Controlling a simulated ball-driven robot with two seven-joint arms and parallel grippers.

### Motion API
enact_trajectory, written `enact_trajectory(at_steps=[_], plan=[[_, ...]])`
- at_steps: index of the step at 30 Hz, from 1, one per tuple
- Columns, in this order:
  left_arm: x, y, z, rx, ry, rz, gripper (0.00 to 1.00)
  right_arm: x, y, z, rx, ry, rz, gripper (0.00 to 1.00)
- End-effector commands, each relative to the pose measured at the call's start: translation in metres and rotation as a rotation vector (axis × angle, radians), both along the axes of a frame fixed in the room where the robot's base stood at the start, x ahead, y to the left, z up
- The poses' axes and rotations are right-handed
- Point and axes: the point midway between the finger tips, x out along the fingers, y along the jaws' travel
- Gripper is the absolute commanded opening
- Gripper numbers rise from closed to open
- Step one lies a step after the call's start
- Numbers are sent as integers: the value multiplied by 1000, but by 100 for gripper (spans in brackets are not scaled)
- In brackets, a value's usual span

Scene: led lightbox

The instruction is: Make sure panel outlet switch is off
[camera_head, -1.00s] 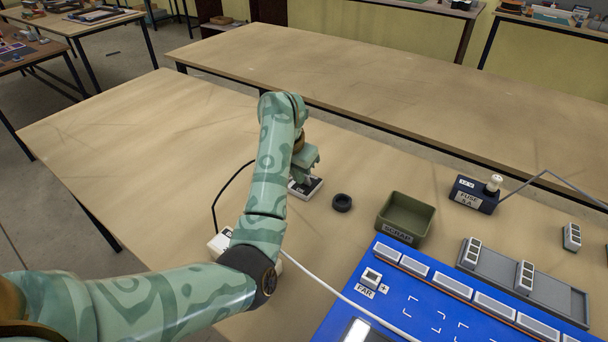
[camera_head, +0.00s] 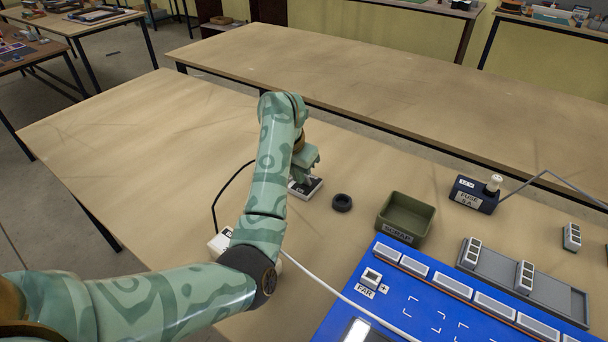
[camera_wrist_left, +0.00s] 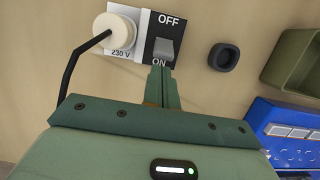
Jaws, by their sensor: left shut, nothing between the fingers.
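The panel outlet switch (camera_wrist_left: 163,48) is a grey rocker on a dark plate marked OFF at its far end and ON at its near end. It sits beside a round cream plug in a socket marked 230 V (camera_wrist_left: 121,38). In the head view the switch plate (camera_head: 313,187) shows just under my left gripper (camera_head: 303,181), and my arm hides the socket. My left gripper is shut and empty. In the left wrist view its fingertips (camera_wrist_left: 161,70) are at the ON end, partly over that label. I cannot tell whether they touch the rocker, or which way it is tipped. My right gripper is not in view.
A black ring (camera_head: 342,202) lies right of the switch. Beyond it are an olive SCRAP bin (camera_head: 405,216), a FUSE box (camera_head: 474,195) and a blue panel (camera_head: 400,300). A white box (camera_head: 219,243) with cables is partly behind my arm. The table's left side is clear.

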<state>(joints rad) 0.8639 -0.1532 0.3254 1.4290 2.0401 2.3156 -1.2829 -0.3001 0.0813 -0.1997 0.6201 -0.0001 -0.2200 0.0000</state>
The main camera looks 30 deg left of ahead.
Motion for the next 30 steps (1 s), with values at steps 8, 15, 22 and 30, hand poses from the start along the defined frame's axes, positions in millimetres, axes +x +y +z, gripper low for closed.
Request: enact_trajectory(at_steps=[8, 15, 22, 30], plan=[[12, -2, -3, -1, 2, 0, 0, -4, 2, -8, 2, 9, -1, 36], [23, -4, -5, -1, 5, -1, 0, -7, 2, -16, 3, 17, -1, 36], [29, -5, -5, -3, 10, 0, 0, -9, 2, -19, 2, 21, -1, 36], [20, -5, -3, -5, 12, -2, 0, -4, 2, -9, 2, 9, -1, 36]])
